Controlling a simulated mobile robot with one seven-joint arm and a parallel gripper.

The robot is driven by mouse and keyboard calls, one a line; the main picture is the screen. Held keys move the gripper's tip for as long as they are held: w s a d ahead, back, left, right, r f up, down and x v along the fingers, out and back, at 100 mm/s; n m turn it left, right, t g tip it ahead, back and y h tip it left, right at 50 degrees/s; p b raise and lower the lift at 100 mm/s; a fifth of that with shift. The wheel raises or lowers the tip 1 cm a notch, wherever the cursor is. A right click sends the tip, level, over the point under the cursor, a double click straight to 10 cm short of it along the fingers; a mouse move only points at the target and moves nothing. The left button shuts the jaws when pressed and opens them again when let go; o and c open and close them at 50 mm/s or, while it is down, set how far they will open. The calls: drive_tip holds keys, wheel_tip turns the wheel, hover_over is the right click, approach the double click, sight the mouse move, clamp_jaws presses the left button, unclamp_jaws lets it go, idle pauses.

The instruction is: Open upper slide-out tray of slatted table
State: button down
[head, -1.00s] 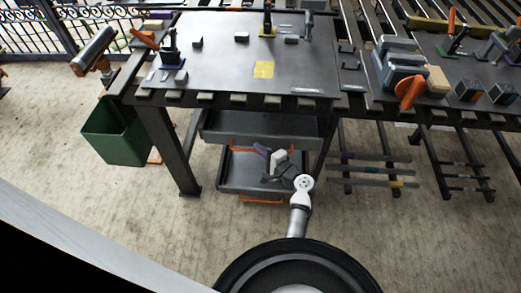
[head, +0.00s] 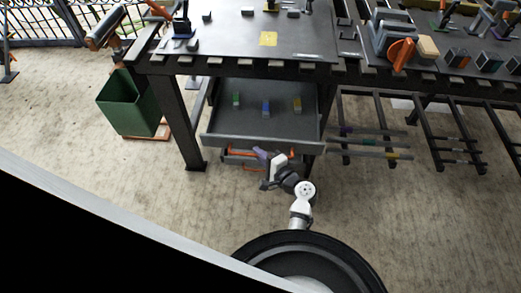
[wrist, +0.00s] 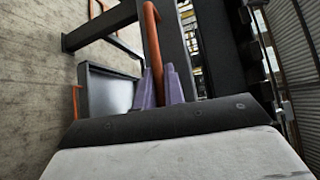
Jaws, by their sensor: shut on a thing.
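The slatted table (head: 175,68) has a dark grey upper tray (head: 215,126) that stands pulled out from under its top. Its floor shows, with small green, blue and yellow pieces in it. The orange handle (head: 243,151) runs along the tray's front. My gripper (head: 262,156) is at this handle, below the tray's front edge. In the wrist view, the purple fingers of my gripper (wrist: 158,78) are shut around the orange handle bar (wrist: 152,40). The head view partly hides the grip behind my wrist.
The lower tray (wrist: 108,92) lies beneath, mostly covered by the upper one in the head view. Rails (head: 370,154) stick out low on the right. Floor (head: 80,130) in front is clear.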

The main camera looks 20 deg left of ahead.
drive_tip(key=shift+s+d, duration=0.25)
drive_tip(key=shift+s, duration=0.6)
drive_tip(key=shift+s+d, duration=0.25)
drive_tip(key=shift+s, duration=0.55)
drive_tip(key=shift+s+d, duration=0.25)
drive_tip(key=shift+s, duration=0.6)
drive_tip(key=c, duration=1.5)
unclamp_jaws()
drive_tip(key=shift+d, duration=0.15)
